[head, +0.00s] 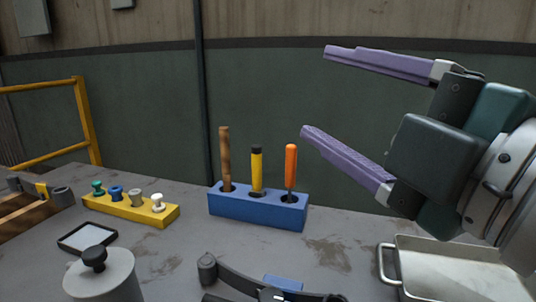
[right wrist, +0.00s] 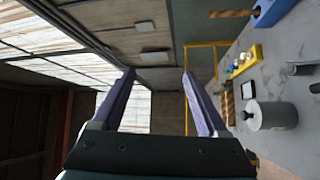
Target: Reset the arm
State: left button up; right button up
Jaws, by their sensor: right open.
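My right gripper (head: 315,90) is raised at the right of the head view, above the table and in front of the green wall. Its two purple fingers are spread wide with nothing between them. In the right wrist view, the gripper (right wrist: 158,75) also shows open and empty, with the ceiling and wall behind it. My left gripper is not in view.
A blue block (head: 255,208) holds three upright tools. A yellow rack (head: 128,209) holds several coloured knobs. A lidded grey canister (head: 102,277), a black-framed pad (head: 86,236) and a metal tray (head: 455,270) are on the grey table (head: 330,252). A yellow railing (head: 88,125) stands behind, left.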

jog(key=s+d+f+m+g+h, duration=0.2)
jog(key=d+f+m+g+h, duration=0.1)
jog(key=d+f+m+h, duration=0.3)
jog(key=s+d+f+m+g+h, duration=0.25)
jog(key=d+f+m+h, duration=0.2)
jog(key=d+f, duration=0.4)
jog(key=s+d+f+m+g+h, duration=0.1)
jog(key=s+d+f+m+g, duration=0.25)
jog(key=s, duration=0.45)
jog(key=s+d+f+m+g+h, duration=0.1)
jog(key=s+d+f+m+g, duration=0.1)
jog(key=s+d+f+g, duration=0.45)
jog(key=s+a+r+m+t+y+p, duration=0.2)
jog(key=a+m+y, duration=0.15)
jog(key=a, duration=0.85)
notch_tip(320, 180, up, 48)
jog(key=p, duration=4.7)
jog(key=shift+s, duration=0.1)
